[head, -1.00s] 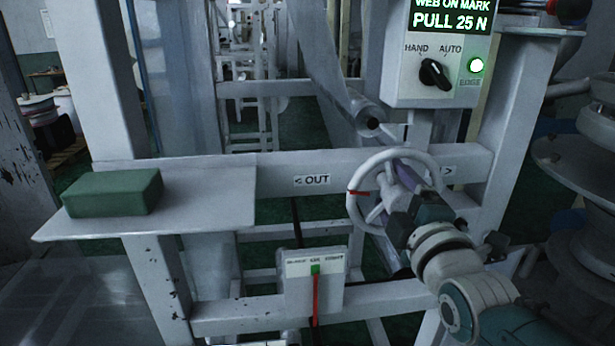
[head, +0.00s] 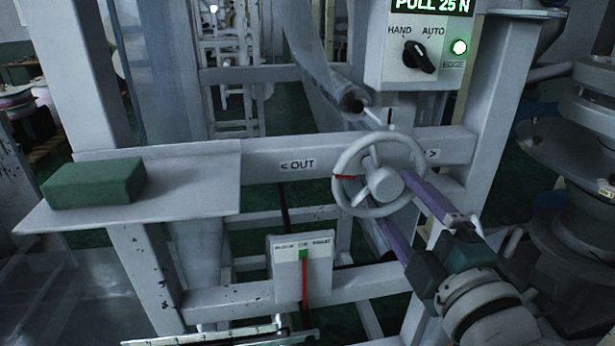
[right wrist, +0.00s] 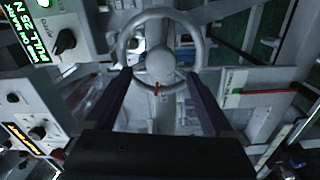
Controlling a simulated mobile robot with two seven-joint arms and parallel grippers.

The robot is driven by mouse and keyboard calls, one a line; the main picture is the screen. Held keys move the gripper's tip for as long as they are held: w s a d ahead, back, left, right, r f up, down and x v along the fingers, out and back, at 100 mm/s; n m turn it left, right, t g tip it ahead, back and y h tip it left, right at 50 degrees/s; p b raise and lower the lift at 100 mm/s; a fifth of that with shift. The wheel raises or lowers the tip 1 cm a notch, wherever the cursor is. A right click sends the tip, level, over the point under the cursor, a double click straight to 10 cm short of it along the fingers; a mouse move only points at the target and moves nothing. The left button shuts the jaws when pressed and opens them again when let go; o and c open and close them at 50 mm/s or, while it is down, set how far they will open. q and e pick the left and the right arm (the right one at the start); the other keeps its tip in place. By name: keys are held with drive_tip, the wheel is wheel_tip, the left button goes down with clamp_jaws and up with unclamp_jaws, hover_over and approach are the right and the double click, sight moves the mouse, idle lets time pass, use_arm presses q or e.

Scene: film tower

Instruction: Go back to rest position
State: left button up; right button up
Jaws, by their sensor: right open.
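The grey handwheel (head: 341,196) is on the frame's crossbar, with a red mark at the left of its rim in the head view. In the right wrist view the handwheel (right wrist: 202,42) is straight ahead. My right gripper (head: 394,200) is open, its two purple fingers spread and pointing at the wheel from the lower right. In the right wrist view the fingers of the right gripper (right wrist: 158,75) flank the lower part of the wheel with nothing held between them. I cannot tell whether a finger touches the rim. My left gripper is not in view.
A control box (head: 420,72) with a HAND/AUTO knob and lit green lamp is above the wheel. A green block (head: 92,183) lies on a shelf (head: 200,190) at left. A gauge (head: 303,262) with a red pointer is below. Stacked round machinery (head: 570,160) is at right.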

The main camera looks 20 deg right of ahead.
drive_tip(key=shift+s, duration=0.15)
idle(0.3)
drive_tip(key=shift+f+m+g, duration=0.2)
drive_tip(key=shift+m+g, duration=0.2)
drive_tip(key=s+a+f+m+g+y, duration=0.1)
drive_tip(key=s+a+m+g, duration=0.25)
drive_tip(key=s, duration=0.25)
drive_tip(key=s+a+f+m+g+y, duration=0.1)
drive_tip(key=s+a+m+g+y, duration=0.15)
drive_tip(key=s+g, duration=0.35)
drive_tip(key=s+a+f+m+g+y, duration=0.1)
drive_tip(key=s+a+f+m+g, duration=0.2)
drive_tip(key=s, duration=0.4)
wheel_tip(320, 180, up, 26)
drive_tip(key=s+m+p, duration=0.1)
drive_tip(key=p, duration=2.4)
drive_tip(key=shift+d+r+m+g, duration=0.2)
drive_tip(key=shift+d+m+g, duration=0.15)
drive_tip(key=shift+d+m, duration=0.05)
